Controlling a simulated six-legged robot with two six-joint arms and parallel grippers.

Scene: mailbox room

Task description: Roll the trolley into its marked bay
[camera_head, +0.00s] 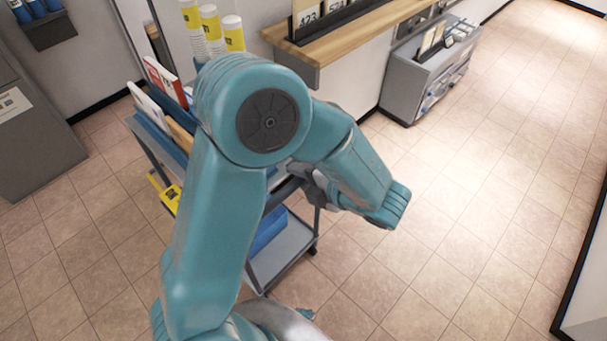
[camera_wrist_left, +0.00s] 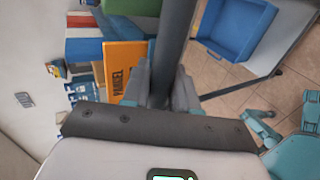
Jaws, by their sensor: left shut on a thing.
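The grey trolley (camera_head: 283,262) stands beneath and behind my left arm, which hides much of it. Its upper level carries upright folders and envelopes, and a blue tray (camera_head: 268,230) lies on its lower shelf. My left gripper (camera_head: 318,184) is at the trolley's right side. In the left wrist view the left gripper (camera_wrist_left: 160,88) is shut around the trolley's dark bar (camera_wrist_left: 176,40). An orange parcel (camera_wrist_left: 124,70) and the blue tray (camera_wrist_left: 236,25) show beside the bar. I cannot make out a marked bay. My right gripper is not in view.
A wooden counter (camera_head: 345,32) with numbered cards runs along the wall. A grey cabinet (camera_head: 420,75) stands beyond it, and another grey cabinet (camera_head: 35,140) stands at the left. White-and-yellow tubes (camera_head: 210,28) rise behind the trolley. Tiled floor is open at the right (camera_head: 480,190).

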